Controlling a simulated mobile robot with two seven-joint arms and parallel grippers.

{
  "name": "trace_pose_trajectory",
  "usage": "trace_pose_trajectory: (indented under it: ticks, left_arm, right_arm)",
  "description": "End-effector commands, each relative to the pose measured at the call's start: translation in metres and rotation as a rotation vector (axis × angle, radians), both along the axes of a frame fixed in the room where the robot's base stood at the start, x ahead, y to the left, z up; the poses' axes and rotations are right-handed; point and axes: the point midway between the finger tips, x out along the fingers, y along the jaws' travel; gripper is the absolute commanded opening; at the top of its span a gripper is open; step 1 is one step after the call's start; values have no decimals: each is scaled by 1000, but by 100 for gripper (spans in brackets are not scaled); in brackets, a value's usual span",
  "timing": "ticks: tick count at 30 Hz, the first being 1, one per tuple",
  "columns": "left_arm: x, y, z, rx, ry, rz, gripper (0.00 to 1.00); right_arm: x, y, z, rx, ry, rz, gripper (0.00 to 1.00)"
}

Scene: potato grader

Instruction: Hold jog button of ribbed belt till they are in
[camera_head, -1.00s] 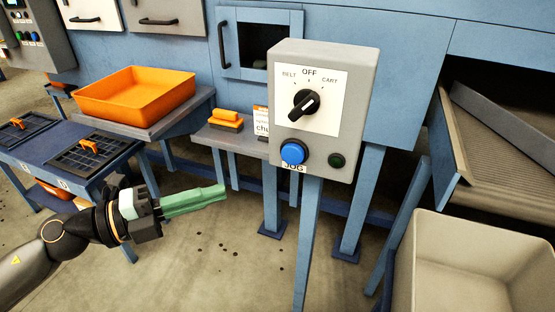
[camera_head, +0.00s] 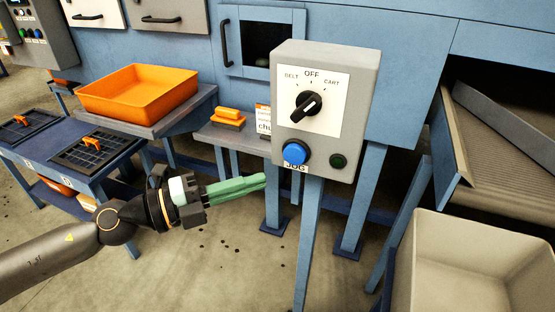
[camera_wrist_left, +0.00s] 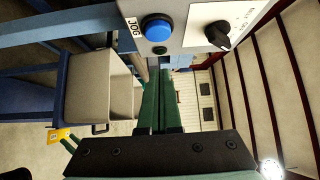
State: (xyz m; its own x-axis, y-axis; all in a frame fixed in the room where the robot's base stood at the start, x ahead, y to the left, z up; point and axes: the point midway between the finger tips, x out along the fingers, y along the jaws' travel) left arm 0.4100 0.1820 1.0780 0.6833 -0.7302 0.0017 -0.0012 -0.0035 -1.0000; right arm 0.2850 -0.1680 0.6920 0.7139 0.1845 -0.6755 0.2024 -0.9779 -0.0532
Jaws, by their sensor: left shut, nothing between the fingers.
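The blue jog button (camera_head: 296,154) sits at the lower left of a grey control box (camera_head: 362,100) on a blue post, above a JOG label. A black selector knob (camera_head: 308,103) is above it, between BELT, OFF and CART marks. My left gripper (camera_head: 262,181), with green fingers, is shut and empty, to the left of and below the button, apart from it. The left wrist view shows the button (camera_wrist_left: 157,27) beyond and above the fingertips (camera_wrist_left: 160,75). The ribbed belt (camera_head: 505,125) slopes at the right and is empty where visible.
A beige bin (camera_head: 460,268) stands below the ribbed belt. An orange tray (camera_head: 138,95) rests on a shelf at the left, near a blue table with black grids (camera_head: 92,150). A small dark green button (camera_head: 338,161) is right of the blue one.

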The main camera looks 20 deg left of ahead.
Motion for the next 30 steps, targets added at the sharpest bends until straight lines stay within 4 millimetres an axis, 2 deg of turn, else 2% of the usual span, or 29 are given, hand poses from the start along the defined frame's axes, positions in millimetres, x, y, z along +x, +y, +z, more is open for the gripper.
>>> trace_pose_trajectory:
  ticks: [15,22,30]
  left_arm:
    - [25,-28,5,3,-4,-1,0]
    - [52,-27,1,2,-4,1,0]
    - [64,-28,0,4,-1,-1,0]
  right_arm:
    - [0,0,34,0,-1,0,51]
    - [1,0,34,1,-3,0,51]
    - [1,0,34,0,-2,0,51]
